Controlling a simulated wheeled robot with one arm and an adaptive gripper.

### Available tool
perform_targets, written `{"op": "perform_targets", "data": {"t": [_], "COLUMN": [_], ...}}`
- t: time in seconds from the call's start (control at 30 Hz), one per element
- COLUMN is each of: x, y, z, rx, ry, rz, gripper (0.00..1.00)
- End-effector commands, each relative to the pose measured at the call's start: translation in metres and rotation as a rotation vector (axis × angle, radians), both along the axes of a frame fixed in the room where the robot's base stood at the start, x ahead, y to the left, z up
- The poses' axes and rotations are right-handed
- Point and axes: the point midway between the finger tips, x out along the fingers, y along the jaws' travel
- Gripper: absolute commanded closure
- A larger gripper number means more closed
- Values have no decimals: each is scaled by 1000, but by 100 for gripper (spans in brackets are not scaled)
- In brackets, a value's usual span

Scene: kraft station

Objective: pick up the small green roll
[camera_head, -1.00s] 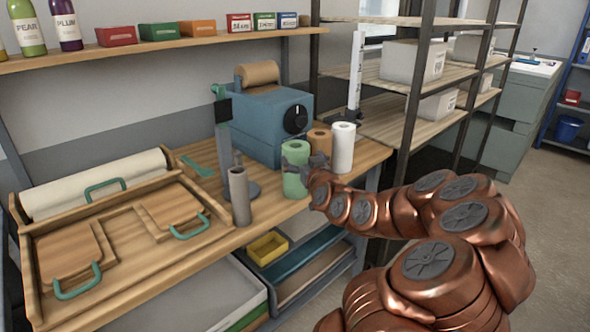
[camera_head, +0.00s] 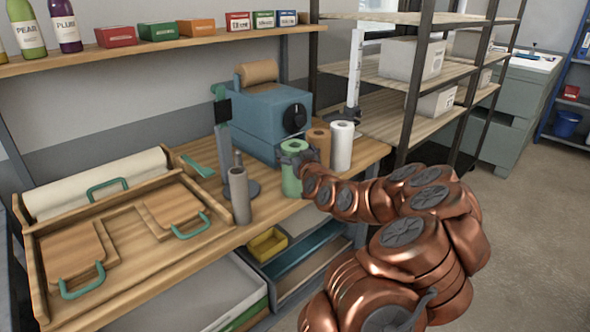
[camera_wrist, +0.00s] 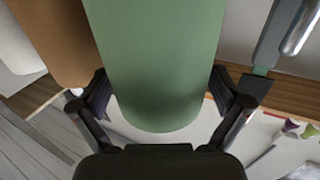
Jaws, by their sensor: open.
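The small green roll (camera_head: 292,180) stands upright on the wooden workbench, between a grey roll and a brown roll. In the wrist view the green roll (camera_wrist: 158,65) fills the middle, between the two dark fingers. My gripper (camera_head: 294,158) is at the roll's upper part in the head view, its fingers partly hiding it. In the wrist view my gripper (camera_wrist: 163,103) is open, one finger on each side of the roll. I cannot tell whether either finger touches it.
The brown roll (camera_head: 318,145) and a white roll (camera_head: 342,147) stand close on the right. The grey roll (camera_head: 239,195) and a grey-green upright stand (camera_head: 224,150) are on the left. A blue machine (camera_head: 262,125) stands behind. A wooden tray (camera_head: 125,275) fills the bench's left part.

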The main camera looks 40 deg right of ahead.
Motion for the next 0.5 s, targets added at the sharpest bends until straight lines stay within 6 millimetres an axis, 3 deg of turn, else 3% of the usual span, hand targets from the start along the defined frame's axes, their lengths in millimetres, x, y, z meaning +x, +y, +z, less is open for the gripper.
{"op": "perform_targets", "data": {"t": [0.07,0.5], "x": [0,0], "y": [0,0], "z": [0,0], "rx": [0,0], "ry": [0,0], "rz": [0,0], "gripper": [4,50]}}
